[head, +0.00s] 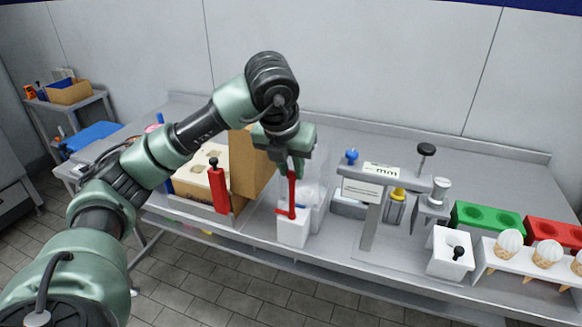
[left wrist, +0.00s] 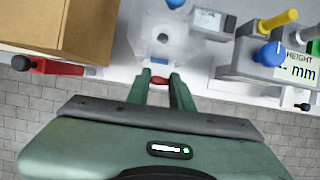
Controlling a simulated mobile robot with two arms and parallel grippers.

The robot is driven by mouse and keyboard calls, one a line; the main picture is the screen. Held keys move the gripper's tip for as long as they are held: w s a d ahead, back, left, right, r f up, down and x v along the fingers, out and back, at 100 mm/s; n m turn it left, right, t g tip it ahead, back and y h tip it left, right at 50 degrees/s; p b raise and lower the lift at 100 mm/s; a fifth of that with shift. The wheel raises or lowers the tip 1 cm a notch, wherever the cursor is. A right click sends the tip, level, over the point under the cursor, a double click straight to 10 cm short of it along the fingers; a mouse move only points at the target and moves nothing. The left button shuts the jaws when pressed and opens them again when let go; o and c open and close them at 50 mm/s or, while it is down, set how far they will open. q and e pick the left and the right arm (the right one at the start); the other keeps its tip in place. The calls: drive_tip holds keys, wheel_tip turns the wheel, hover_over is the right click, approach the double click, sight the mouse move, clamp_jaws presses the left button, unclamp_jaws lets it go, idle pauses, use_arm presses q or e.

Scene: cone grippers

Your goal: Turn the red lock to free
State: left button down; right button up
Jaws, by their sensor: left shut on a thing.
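The red lock (head: 292,192) is a thin upright red bar with a short crosspiece at its foot, at the white block (head: 293,232) near the table's front edge. My left gripper (head: 295,165) reaches down from above and is shut on the upper part of the red lock. In the left wrist view the red lock (left wrist: 160,80) shows between the two green fingertips, with a small blue part (left wrist: 159,61) just beyond it. The fingers hide part of the lock, and I cannot read its setting. My right gripper is not in view.
A clear box (head: 313,190) stands right behind the white block. A cardboard box (head: 250,165) and a red post with a black knob (head: 219,190) are to the left.

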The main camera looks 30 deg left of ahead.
use_arm(q)
drive_tip(key=c, duration=1.2)
unclamp_jaws()
drive_tip(key=shift+c, duration=0.2)
drive_tip(key=shift+r, duration=0.1)
drive_tip(key=v, duration=0.7)
drive_tip(key=shift+r, duration=0.3)
drive_tip(key=shift+s, duration=0.1)
